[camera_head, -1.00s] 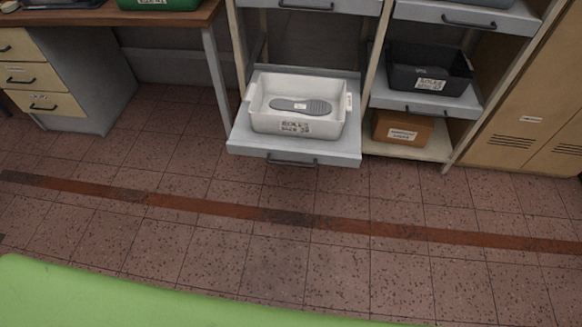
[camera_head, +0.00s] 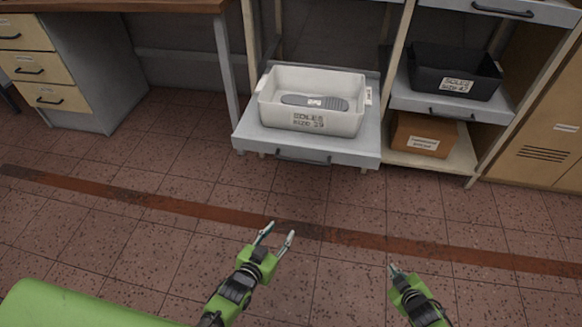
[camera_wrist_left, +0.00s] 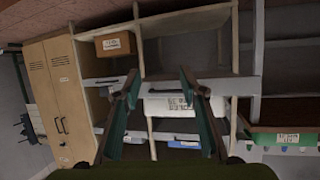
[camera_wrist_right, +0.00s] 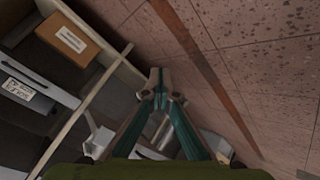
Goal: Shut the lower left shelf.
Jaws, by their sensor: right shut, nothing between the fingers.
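The lower left shelf (camera_head: 255,140) is a grey pull-out board with a dark handle (camera_head: 303,158) on its front edge. It stands pulled out from the rack towards me in the head view. A white bin (camera_head: 312,118) with a size label sits on it and holds a grey sole (camera_head: 315,101); the bin also shows in the left wrist view (camera_wrist_left: 168,108). My left gripper (camera_head: 279,236) is open and empty, apart from the shelf and lower in the head view. My right gripper (camera_head: 393,268) is shut and empty, to the right; its fingertips meet in the right wrist view (camera_wrist_right: 160,82).
Right of the shelf are a black bin (camera_head: 452,72) on another shelf (camera_head: 402,97) and a brown box (camera_head: 424,133) beneath it. Tan lockers (camera_head: 545,140) stand far right, a drawer desk (camera_head: 75,75) far left. The tiled floor (camera_head: 150,230) before the rack is clear.

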